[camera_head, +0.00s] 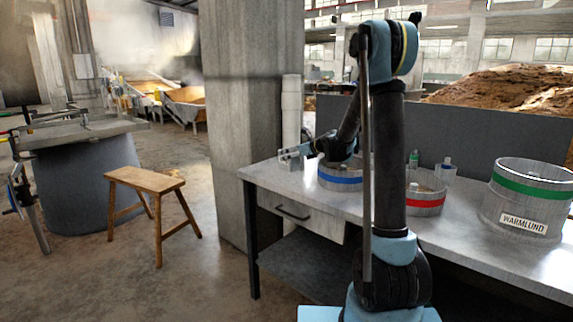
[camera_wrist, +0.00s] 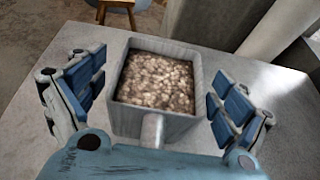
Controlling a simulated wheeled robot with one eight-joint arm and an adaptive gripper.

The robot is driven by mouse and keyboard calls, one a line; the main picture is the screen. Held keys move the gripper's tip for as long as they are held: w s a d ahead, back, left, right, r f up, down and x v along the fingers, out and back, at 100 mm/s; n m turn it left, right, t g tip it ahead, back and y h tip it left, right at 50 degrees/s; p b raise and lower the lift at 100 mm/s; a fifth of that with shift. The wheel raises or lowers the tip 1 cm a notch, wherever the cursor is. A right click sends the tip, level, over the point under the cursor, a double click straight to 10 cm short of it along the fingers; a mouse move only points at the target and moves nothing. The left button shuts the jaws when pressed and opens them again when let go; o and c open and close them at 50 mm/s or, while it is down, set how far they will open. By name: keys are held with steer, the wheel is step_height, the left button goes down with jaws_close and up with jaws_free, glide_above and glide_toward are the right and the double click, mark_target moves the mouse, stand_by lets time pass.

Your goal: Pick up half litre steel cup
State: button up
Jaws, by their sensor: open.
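The steel cup (camera_wrist: 193,95) is a square grey metal cup with a short round handle pointing toward my wrist. It is full of brownish grain and sits on the grey table top in the wrist view. My gripper (camera_wrist: 158,88) is open, with one blue-padded finger on each side of the cup and a visible gap at both sides. In the head view my gripper (camera_head: 303,152) is over the table's left end, by a small grey shape that looks like the cup. My arm hides part of the table there.
The metal table (camera_head: 275,175) also holds a blue-banded tub (camera_head: 338,180), a red-banded tub (camera_head: 426,203), small bottles (camera_head: 446,166) and a large green-banded tub (camera_head: 528,200). A concrete pillar (camera_head: 240,110) stands behind the table's left end. A wooden stool (camera_head: 145,181) stands left on the floor.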

steer(key=c, duration=2.2)
